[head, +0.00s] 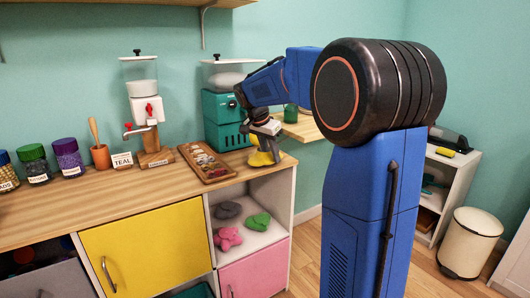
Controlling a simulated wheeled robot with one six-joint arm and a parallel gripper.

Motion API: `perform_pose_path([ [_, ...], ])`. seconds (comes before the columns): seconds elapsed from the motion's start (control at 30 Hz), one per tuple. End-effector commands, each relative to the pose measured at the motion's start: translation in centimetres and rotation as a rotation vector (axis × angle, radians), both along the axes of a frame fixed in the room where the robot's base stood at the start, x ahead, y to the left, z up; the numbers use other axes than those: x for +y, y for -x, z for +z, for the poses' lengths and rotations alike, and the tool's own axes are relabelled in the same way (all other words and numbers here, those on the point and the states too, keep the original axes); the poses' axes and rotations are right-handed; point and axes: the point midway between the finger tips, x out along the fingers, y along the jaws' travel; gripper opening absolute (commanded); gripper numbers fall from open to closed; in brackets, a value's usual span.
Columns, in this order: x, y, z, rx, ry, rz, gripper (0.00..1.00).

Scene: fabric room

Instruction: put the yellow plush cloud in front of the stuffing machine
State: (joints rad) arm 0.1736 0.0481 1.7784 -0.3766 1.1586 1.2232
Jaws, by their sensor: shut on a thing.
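The yellow plush cloud (262,158) is held in my gripper (264,142), low over the right end of the wooden counter. The gripper is shut on its upper part and hides some of it. I cannot tell whether its underside touches the counter. A teal machine (217,133) with a clear hopper of pale fluff, which looks like the stuffing machine, stands behind and left of the plush. My arm partly covers its right side.
A wooden tray (191,151) of small pieces lies left of the plush. A white hand-cranked machine (147,107), jars and a brush pot (101,157) stand farther left. Grey, green and pink plushes sit on the open shelf (262,239) below. The counter's front right edge is close.

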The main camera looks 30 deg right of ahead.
Motion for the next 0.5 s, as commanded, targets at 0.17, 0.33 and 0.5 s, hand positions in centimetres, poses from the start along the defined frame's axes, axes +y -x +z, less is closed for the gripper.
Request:
perform_pose_path([
  [0.17, 0.0, -0.9, 0.0, 0.0, 0.0, 0.0, 0.13],
  [0.33, 0.1, -2.8, 0.0, 0.001, 0.0, 0.0, 0.13],
  [0.5, 0.1, -4.4, -0.4, 0.002, 0.0, -0.001, 0.13],
])
